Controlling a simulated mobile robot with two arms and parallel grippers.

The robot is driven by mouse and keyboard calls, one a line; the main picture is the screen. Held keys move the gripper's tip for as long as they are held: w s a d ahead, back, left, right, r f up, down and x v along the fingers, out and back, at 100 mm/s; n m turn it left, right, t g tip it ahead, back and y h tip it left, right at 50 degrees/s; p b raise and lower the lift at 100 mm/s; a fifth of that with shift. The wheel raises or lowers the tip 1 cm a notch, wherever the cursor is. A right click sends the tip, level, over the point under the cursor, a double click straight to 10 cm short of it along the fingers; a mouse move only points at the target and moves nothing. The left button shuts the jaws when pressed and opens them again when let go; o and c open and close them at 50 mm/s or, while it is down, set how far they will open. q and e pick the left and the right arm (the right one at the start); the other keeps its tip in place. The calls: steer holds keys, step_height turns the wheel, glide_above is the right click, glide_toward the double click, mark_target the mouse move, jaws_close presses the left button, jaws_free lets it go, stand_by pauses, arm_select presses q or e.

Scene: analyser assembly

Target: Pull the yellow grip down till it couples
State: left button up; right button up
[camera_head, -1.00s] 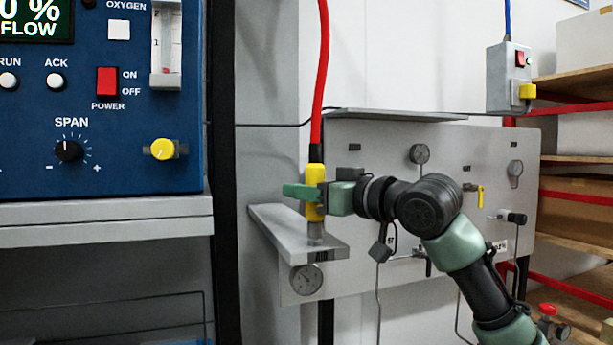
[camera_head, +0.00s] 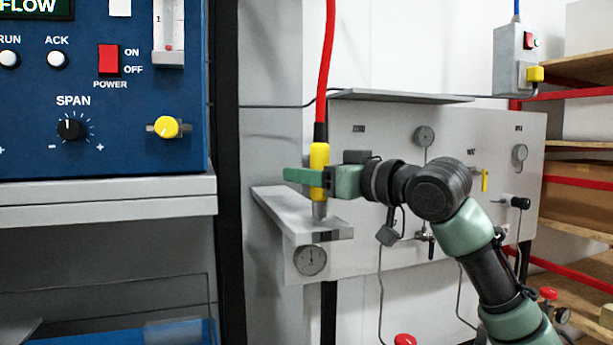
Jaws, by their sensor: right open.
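The yellow grip (camera_head: 319,156) is an upright sleeve at the lower end of a red hose (camera_head: 328,65) with a black collar. Below it a grey metal fitting (camera_head: 319,210) stands on a grey bracket shelf (camera_head: 280,208). My right gripper (camera_head: 322,178) is open and at the height of the grip's middle, one green finger reaching across to its left. The fingers hide part of the grip. I cannot tell whether they touch it, or whether the grip and fitting are coupled. My left gripper is not in view.
A blue analyser (camera_head: 110,165) with knobs stands at the left on a grey ledge (camera_head: 110,200). A grey panel (camera_head: 380,120) with gauges and valves is behind my right arm. A round gauge (camera_head: 311,260) sits under the bracket. Shelves (camera_head: 575,200) stand at the far right.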

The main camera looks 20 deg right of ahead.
steer(key=b+v, duration=0.1)
steer(key=v, duration=0.5)
steer(key=shift+s+d+b, duration=0.2)
steer(key=shift+s+b, duration=0.2)
steer(key=shift+f, duration=0.15)
